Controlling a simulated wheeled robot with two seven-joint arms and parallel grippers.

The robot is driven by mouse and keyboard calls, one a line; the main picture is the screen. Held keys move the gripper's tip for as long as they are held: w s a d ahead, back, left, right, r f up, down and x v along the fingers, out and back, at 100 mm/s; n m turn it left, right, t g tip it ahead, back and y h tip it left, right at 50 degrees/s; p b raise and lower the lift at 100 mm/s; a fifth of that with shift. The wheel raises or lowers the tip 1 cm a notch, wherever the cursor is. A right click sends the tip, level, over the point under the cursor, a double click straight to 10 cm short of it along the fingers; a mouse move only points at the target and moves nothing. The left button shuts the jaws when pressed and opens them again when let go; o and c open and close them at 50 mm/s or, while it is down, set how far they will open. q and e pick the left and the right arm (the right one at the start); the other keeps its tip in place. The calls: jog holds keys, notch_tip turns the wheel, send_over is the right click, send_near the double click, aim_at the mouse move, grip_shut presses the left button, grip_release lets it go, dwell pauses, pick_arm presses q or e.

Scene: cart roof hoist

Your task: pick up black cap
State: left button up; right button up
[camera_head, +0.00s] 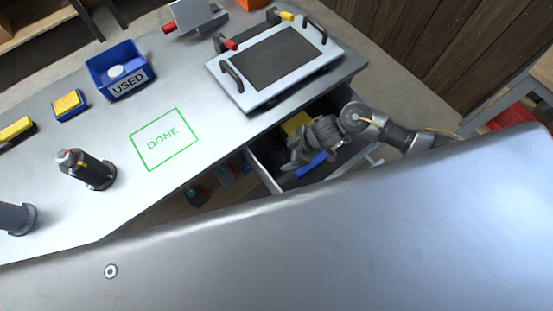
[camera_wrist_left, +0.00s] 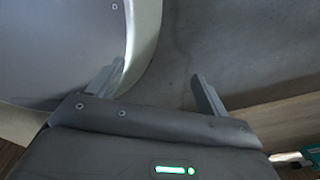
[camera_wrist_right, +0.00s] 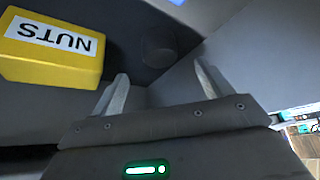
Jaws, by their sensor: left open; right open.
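A dark round piece, which looks like the black cap (camera_wrist_right: 158,45), stands on the dark drawer floor in the right wrist view, just beyond my fingertips. My right gripper (camera_wrist_right: 160,88) is open and empty, with the cap ahead of the gap between its fingers and apart from them. In the head view my right gripper (camera_head: 292,163) reaches into the open drawer (camera_head: 263,171), and I cannot make out the cap there. My left gripper (camera_wrist_left: 160,85) is open and empty in the left wrist view, over a grey surface. It does not show in the head view.
A yellow NUTS box (camera_wrist_right: 52,50) lies left of the cap; the drawer's side wall (camera_wrist_right: 215,60) rises close on the right. On the bench are a framed panel (camera_head: 275,65), a blue USED bin (camera_head: 104,62), a green DONE outline (camera_head: 170,139) and a dark cylindrical tool (camera_head: 90,171).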

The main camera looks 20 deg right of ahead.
aim_at(278, 159)
jog(key=shift+b+x, duration=0.55)
jog(key=shift+x, duration=3.35)
jog(key=shift+r, duration=0.1)
jog(key=c, duration=1.1)
jog(key=shift+o, duration=0.2)
